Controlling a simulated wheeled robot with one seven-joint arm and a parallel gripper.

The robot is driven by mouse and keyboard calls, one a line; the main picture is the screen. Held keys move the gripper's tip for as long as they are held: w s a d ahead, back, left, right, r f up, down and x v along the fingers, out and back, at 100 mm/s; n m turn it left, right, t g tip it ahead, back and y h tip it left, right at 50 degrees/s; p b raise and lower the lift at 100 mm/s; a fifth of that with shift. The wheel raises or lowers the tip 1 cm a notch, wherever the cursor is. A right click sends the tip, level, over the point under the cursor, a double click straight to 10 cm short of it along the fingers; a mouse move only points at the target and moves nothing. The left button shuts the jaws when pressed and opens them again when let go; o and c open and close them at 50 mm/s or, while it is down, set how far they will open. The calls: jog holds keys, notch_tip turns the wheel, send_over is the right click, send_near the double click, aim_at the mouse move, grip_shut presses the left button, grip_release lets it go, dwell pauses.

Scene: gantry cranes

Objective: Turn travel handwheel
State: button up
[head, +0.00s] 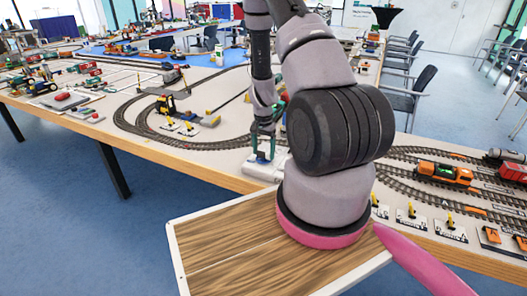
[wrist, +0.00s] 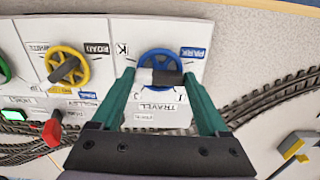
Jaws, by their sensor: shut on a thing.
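The travel handwheel is a blue wheel (wrist: 160,54) with a dark and light grip bar across it. It sits on a white panel (wrist: 150,105) whose TRAVEL and PARK labels appear upside down in the wrist view. My gripper (wrist: 158,77) has its two green fingers on either side of the wheel and is shut on its grip bar. In the head view my gripper (head: 264,148) points down at the white control box (head: 262,169) at the table's front edge. The wheel itself is mostly hidden there by my fingers.
A yellow handwheel (wrist: 68,65) stands left of the blue one, with a green wheel (wrist: 3,71) at the picture edge. A red lever (wrist: 52,132) is lower left. Model tracks (head: 150,118) curve close to the control box. An orange locomotive (head: 445,173) is at right.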

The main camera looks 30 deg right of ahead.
aim_at(264, 153)
jog(key=n, duration=0.5)
jog(key=shift+n, duration=0.3)
jog(key=n, duration=0.5)
jog(key=shift+d, duration=0.1)
jog(key=shift+n, duration=0.4)
jog(key=o, duration=1.2)
jog(key=shift+o, duration=0.2)
jog(key=shift+r, duration=0.1)
notch_tip(264, 153, up, 11)
jog(key=shift+f, duration=0.2)
